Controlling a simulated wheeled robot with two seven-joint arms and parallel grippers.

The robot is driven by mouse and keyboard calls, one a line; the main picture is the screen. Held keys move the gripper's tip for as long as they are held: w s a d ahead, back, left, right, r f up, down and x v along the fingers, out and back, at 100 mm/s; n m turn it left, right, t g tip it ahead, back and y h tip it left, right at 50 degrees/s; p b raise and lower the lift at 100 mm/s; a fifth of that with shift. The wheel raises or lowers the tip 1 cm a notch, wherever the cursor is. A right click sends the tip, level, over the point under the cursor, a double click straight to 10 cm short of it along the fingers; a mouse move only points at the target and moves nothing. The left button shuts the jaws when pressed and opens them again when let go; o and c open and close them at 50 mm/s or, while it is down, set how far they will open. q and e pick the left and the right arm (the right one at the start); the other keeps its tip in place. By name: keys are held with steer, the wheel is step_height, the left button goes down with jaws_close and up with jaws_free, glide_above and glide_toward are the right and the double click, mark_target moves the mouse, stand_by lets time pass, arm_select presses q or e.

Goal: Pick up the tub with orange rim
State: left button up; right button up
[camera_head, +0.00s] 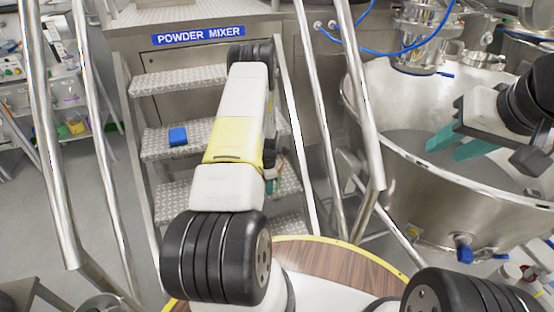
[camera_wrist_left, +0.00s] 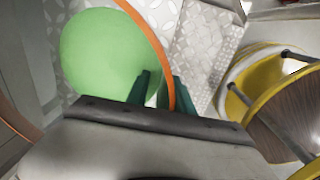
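The orange rim (camera_wrist_left: 152,40) of the tub curves across the left wrist view, with another stretch of orange at the lower left. A round green surface (camera_wrist_left: 100,50) lies within this curve. The rest of the tub is hard to make out. My left gripper (camera_wrist_left: 162,76) has its teal fingertips apart, with the rim passing between or just in front of them. I see no clear grip on it. In the head view my left gripper (camera_head: 272,180) is mostly hidden behind its arm, and I cannot make out the tub there. My right gripper (camera_head: 458,144) is open and empty over the steel vessel.
Metal steps (camera_head: 180,81) lead up to the powder mixer, with steel handrails (camera_head: 52,140) on both sides. A blue block (camera_head: 177,136) lies on a step. A large steel vessel (camera_head: 400,180) stands at the right. A cluttered shelf (camera_head: 70,130) is at far left.

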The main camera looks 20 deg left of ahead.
arm_select(q)
jaws_close()
stand_by(1.3)
